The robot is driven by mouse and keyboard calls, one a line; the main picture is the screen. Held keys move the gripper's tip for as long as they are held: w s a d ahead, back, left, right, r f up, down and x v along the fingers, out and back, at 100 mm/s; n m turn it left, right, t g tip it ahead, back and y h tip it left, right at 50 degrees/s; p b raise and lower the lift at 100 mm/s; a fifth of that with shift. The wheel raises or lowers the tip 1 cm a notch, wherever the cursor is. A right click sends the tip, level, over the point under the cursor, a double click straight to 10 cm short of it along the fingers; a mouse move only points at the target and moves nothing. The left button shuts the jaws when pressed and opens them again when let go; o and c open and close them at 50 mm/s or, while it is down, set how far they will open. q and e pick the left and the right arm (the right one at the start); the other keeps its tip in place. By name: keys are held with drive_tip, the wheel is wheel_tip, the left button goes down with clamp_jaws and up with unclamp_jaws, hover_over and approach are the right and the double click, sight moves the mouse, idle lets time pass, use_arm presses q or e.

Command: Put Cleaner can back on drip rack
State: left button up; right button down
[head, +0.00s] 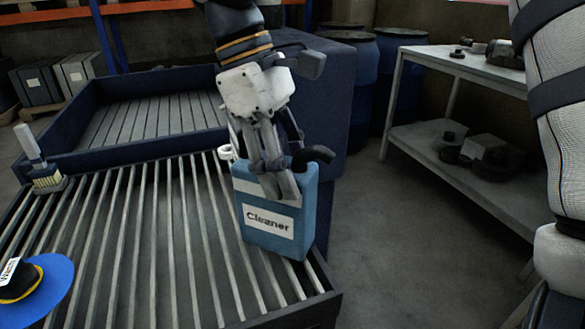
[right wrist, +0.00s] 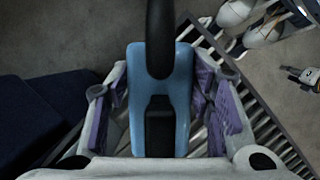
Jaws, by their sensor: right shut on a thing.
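The blue Cleaner can (head: 268,222), with a white label and a black spout, is upright at the right edge of the slatted drip rack (head: 155,245). I cannot tell whether its base rests on the slats or hangs just above them. My right gripper (head: 278,185) reaches down from above and is shut on the can's top. In the right wrist view the can (right wrist: 183,95) sits between the two finger pads of my right gripper (right wrist: 160,110), with slats below it. My left gripper is not in view.
A blue disc-shaped item (head: 55,290) with a label is at front left. A dark-walled slatted tray (head: 75,120) stands behind. A metal shelf table (head: 450,65) with parts stands right, beyond open floor.

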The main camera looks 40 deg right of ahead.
drive_tip(key=shift+w+a+r, duration=0.1)
drive_tip(key=shift+a+r, duration=0.05)
drive_tip(key=shift+w, duration=0.15)
drive_tip(key=c, duration=0.8)
unclamp_jaws()
drive_tip(key=shift+d, duration=0.3)
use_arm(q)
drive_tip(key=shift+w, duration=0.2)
use_arm(e)
drive_tip(key=shift+o, duration=0.2)
drive_tip(key=shift+a, duration=0.1)
drive_tip(key=b+v, duration=0.1)
drive_tip(key=v, duration=1)
drive_tip(key=shift+r, duration=0.1)
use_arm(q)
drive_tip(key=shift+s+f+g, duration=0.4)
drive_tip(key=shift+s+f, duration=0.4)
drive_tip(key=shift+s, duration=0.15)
use_arm(e)
drive_tip(key=shift+r, duration=0.3)
drive_tip(key=shift+f, duration=0.1)
